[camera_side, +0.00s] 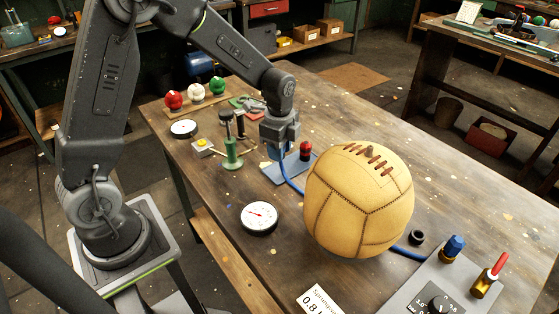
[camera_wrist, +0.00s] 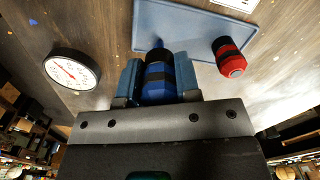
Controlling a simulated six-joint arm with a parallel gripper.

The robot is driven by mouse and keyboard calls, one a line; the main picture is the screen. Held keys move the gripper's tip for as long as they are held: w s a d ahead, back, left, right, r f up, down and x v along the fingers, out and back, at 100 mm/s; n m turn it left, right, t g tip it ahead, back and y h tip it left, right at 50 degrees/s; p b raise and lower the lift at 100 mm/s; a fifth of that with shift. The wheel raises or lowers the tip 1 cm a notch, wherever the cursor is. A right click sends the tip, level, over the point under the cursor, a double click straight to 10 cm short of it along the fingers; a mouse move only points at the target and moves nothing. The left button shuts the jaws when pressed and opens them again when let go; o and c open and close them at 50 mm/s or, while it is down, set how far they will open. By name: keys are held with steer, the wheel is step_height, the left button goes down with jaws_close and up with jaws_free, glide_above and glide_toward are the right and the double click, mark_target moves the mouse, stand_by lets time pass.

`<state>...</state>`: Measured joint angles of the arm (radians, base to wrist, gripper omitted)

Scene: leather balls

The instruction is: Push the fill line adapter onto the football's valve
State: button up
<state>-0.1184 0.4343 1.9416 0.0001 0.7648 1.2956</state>
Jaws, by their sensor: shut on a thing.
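The football (camera_side: 345,215) is a tan leather ball with dark lacing near its top, resting on the bench to the right of my gripper. I cannot make out its valve. My gripper (camera_side: 278,147) is shut on the blue fill line adapter (camera_wrist: 157,85), which has black bands. It is low over a blue-grey plate (camera_side: 272,173), apart from the ball; whether the adapter touches the plate is unclear. A red adapter (camera_side: 305,151) stands on the plate and also shows in the wrist view (camera_wrist: 229,58). A blue hose (camera_side: 291,186) runs from below my gripper behind the ball.
A dial gauge (camera_side: 259,217) lies left of the ball. A green pump-like tool (camera_side: 232,150) stands left of my gripper. A black ring (camera_side: 416,237) and a grey panel (camera_side: 430,275) with a red-handled valve (camera_side: 492,270) are at right. Bare bench lies beyond the ball.

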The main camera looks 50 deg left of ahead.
step_height(320, 180, up, 6)
steer(key=d+f, duration=0.1)
steer(key=m, duration=0.4)
glide_toward(371, 147)
steer(key=w+a+f, duration=0.1)
steer(key=a+f, duration=0.1)
steer(key=w+a+f, duration=0.1)
steer(key=a+f, duration=0.1)
steer(key=w+a+f, duration=0.1)
steer(key=a+f, duration=0.2)
steer(key=shift+w+f, duration=0.1)
steer(key=shift+w, duration=0.2)
steer(key=s+d+r, duration=0.1)
steer(key=d+r, duration=0.1)
steer(key=s+d+r+m, duration=0.1)
steer(key=d+r, duration=0.1)
steer(key=s+d+r+m, duration=0.1)
steer(key=d+r, duration=0.1)
steer(key=d, duration=0.1)
steer(key=shift+s+r, duration=0.2)
steer(key=shift+r, duration=0.2)
steer(key=shift+f, duration=2.8)
steer(key=shift+f, duration=1.45)
steer(key=o, duration=1)
steer(key=shift+c, duration=0.2)
step_height(371, 147, up, 14)
